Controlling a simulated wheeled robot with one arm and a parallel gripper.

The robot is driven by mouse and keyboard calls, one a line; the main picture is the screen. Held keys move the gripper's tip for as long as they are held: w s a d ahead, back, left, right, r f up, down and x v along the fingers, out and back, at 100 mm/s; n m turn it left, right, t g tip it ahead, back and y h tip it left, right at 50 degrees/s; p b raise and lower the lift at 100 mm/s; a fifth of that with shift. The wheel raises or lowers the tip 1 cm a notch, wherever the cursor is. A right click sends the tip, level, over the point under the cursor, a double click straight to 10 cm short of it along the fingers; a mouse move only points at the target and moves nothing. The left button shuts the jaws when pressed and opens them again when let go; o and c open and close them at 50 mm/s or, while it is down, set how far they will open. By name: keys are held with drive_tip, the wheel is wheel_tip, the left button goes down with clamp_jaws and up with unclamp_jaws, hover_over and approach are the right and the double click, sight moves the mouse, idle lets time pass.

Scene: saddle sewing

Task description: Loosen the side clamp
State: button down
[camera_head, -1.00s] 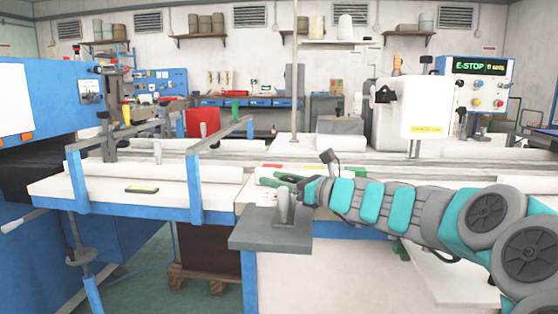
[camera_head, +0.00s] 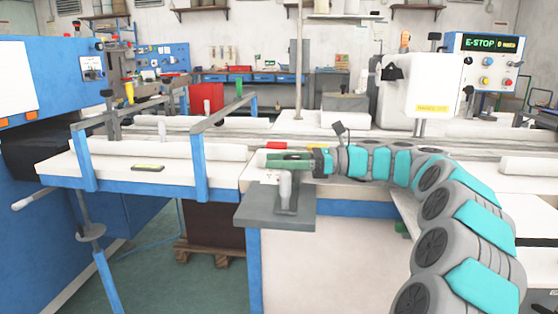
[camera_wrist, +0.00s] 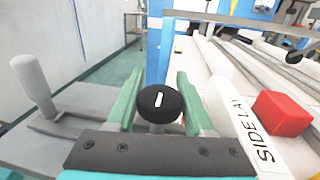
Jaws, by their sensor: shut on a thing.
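A round black knob (camera_wrist: 158,103) with a white mark on its top sits between the two green fingers of my gripper (camera_wrist: 160,82) in the wrist view. My gripper is shut on this knob. In the head view my gripper (camera_head: 290,160) lies level at the table's front edge, pointing left, and the knob cannot be made out there. A red block (camera_wrist: 282,113) stands to the right of the gripper, beside a white "SIDE LAY" label (camera_wrist: 243,120). The red block also shows behind the gripper in the head view (camera_head: 278,145).
A grey upright handle (camera_head: 285,188) stands on a grey bracket (camera_head: 262,212) in front of the gripper; it also shows left of it in the wrist view (camera_wrist: 33,85). A blue frame (camera_head: 200,165) and white rolls stand to the left.

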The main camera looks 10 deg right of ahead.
drive_tip(key=shift+r, duration=0.1)
idle(0.4)
drive_tip(key=shift+c, duration=1.4)
unclamp_jaws()
wheel_tip(320, 180, up, 4)
drive_tip(key=shift+f, duration=0.2)
drive_tip(key=shift+s, duration=0.35)
drive_tip(key=s+r+b, duration=0.1)
drive_tip(key=s, duration=1.4)
drive_tip(key=shift+s+d+r, duration=0.15)
drive_tip(key=shift+s+d, duration=0.05)
drive_tip(key=shift+d, duration=0.1)
